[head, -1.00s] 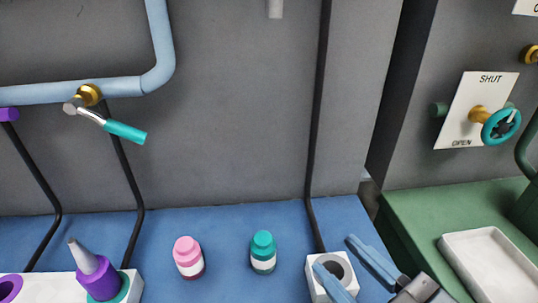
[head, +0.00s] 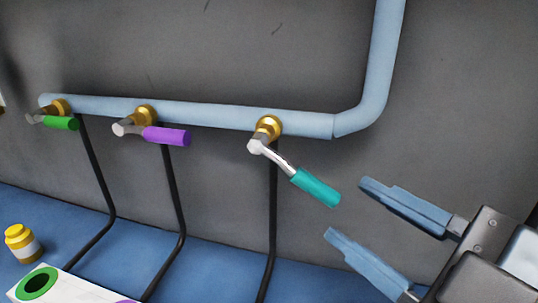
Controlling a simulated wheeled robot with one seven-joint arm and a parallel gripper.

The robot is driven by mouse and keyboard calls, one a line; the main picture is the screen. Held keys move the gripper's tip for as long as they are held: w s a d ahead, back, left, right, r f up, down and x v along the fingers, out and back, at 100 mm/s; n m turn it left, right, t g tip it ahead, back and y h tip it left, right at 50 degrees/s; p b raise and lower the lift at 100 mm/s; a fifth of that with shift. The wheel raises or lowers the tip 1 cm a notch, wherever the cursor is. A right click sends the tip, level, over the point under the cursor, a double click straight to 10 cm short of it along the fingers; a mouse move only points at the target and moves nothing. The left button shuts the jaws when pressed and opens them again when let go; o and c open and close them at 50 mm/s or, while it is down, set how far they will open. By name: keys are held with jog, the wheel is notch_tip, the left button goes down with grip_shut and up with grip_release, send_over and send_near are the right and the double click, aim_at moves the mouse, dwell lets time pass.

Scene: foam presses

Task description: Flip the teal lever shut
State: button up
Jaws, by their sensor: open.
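The teal lever (head: 316,187) hangs from a brass valve (head: 268,128) near the right end of the blue pipe. Its metal arm slopes down to the right and ends in the teal grip. My gripper (head: 346,210) is open and empty, reaching in from the lower right. Its two blue fingers point left toward the teal grip, with the tips just to the right of it in the picture. I cannot tell how far apart they are in depth.
A purple lever (head: 167,136) and a green lever (head: 60,123) sit on the same pipe (head: 205,112) to the left. Black hoses run down to the blue bench. A yellow jar (head: 22,243) and a white block with a green-ringed hole (head: 72,291) are at lower left.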

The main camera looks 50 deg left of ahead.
aim_at(299, 177)
jog(key=a, duration=0.3)
jog(key=a+p, duration=0.1)
jog(key=a, duration=0.2)
jog(key=w+a, duration=0.1)
jog(key=a, duration=0.2)
jog(key=shift+r, duration=0.1)
jog(key=shift+d, duration=0.1)
jog(key=shift+c, duration=0.4)
jog(key=shift+s, duration=0.1)
grip_shut()
